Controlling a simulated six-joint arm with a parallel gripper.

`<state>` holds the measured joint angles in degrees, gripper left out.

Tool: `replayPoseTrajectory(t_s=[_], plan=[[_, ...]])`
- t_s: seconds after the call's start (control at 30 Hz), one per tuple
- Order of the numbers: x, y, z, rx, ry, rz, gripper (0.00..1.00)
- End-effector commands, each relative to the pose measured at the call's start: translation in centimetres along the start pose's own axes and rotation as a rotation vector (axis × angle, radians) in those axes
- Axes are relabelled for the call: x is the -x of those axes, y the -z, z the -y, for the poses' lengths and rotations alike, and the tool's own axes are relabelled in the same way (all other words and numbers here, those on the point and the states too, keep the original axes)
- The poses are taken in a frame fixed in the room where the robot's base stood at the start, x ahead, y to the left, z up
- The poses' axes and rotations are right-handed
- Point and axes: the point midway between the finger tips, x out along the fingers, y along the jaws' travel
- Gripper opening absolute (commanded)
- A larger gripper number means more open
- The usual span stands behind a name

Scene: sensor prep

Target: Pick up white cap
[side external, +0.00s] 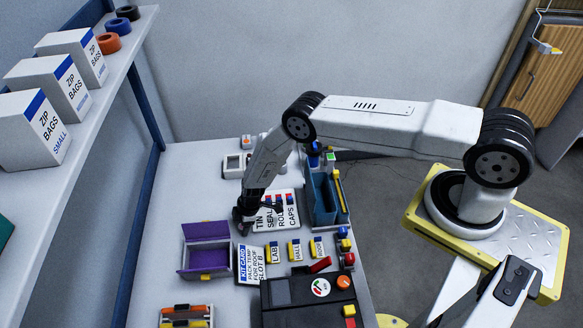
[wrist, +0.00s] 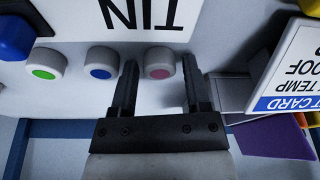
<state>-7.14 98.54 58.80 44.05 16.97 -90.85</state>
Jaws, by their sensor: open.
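My gripper (side external: 243,217) points down at the left end of the white label board (side external: 279,209) reading TIN, SEAL, ROLL, CAPS. In the wrist view my gripper (wrist: 160,61) is open, with its two dark fingers apart. A small white round piece with a pink face (wrist: 160,63) sits between the fingertips, with gaps showing on both sides. Two similar white pieces stand left of it, one with a blue face (wrist: 101,62) and one with a green face (wrist: 45,63). I cannot tell which of them is the white cap. The side view hides them behind my gripper.
An open purple box (side external: 207,257) and a kit card (side external: 248,264) stand near my gripper. Yellow labelled blocks (side external: 294,250) and a dark device (side external: 308,291) lie toward the front. Blue bins (side external: 322,195) stand right. A shelf (side external: 100,100) rises at left.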

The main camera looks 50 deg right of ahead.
Motion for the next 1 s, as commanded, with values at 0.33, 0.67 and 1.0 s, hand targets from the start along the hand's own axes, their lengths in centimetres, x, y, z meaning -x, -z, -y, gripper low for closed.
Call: replayPoseTrajectory(t_s=[0.33, 0.67, 1.0], plan=[[0.03, 0.01, -0.02, 0.0, 0.0, 0.0, 0.61], [0.04, 0.02, -0.03, 0.0, -0.001, 0.0, 0.0], [0.39, 0.17, -0.08, 0.0, -0.001, -0.001, 0.0]])
